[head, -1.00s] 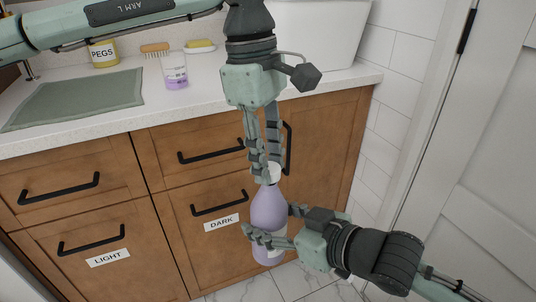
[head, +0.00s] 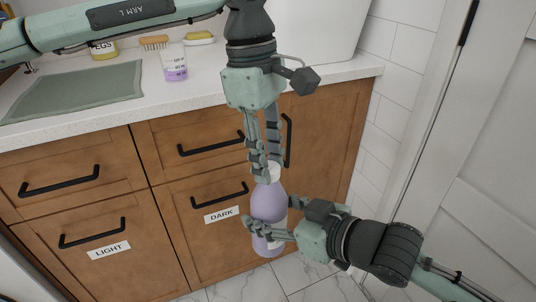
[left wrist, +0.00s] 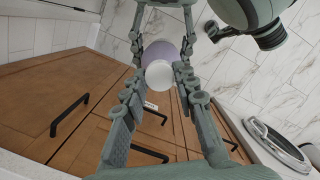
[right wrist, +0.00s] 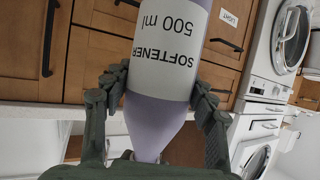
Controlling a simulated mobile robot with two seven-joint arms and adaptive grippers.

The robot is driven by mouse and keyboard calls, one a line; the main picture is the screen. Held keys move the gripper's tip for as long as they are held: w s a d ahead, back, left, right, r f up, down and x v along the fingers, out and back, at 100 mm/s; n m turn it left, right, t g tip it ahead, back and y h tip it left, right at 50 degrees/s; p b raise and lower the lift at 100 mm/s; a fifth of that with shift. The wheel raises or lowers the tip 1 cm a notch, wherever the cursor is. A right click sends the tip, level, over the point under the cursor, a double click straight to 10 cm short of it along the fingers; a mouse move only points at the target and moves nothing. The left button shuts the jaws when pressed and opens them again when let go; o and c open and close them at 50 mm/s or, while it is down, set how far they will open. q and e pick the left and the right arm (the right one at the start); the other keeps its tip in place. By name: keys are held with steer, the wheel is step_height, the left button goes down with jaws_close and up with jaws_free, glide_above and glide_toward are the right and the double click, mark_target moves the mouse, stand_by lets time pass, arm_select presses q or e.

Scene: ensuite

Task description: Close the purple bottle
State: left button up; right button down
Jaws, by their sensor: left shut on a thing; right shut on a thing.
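The purple bottle (head: 268,202) is upright in front of the wooden cabinet, with a white cap (head: 273,175) at its top. My right gripper (head: 272,222) is shut around the bottle's body from the right. In the right wrist view the bottle (right wrist: 160,112) sits between the fingers, its label reading SOFTENER 500 ml upside down. My left gripper (head: 266,168) points down from above and is shut on the cap. The left wrist view shows the cap (left wrist: 160,75) between the finger ends, over the bottle (left wrist: 158,50). The fingers hide whether the cap is fully seated.
Close behind are cabinet drawers with black handles (head: 219,196) and a DARK label (head: 221,214). On the white counter (head: 205,95) are a green mat (head: 75,92), a measuring cup (head: 174,66) with purple liquid and a white basin (head: 315,30). A white door (head: 480,170) is at the right.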

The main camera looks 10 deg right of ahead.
arm_select(q)
steer(key=shift+f, duration=0.3)
steer(key=m, duration=0.5)
steer(key=shift+d+m+y, duration=0.15)
steer(key=shift+m+y, duration=0.15)
steer(key=shift+m, duration=0.1)
steer(key=m, duration=0.3)
steer(key=m+y, duration=0.1)
steer(key=m, duration=0.3)
steer(key=shift+m+g, duration=0.3)
steer(key=m, duration=0.5)
steer(key=shift+d+y, duration=0.1)
steer(key=shift+y, duration=0.2)
steer(key=m, duration=0.4)
steer(key=shift+m+t+y, duration=0.3)
steer(key=shift+m+t, duration=0.1)
steer(key=m, duration=0.2)
steer(key=shift+m, duration=0.4)
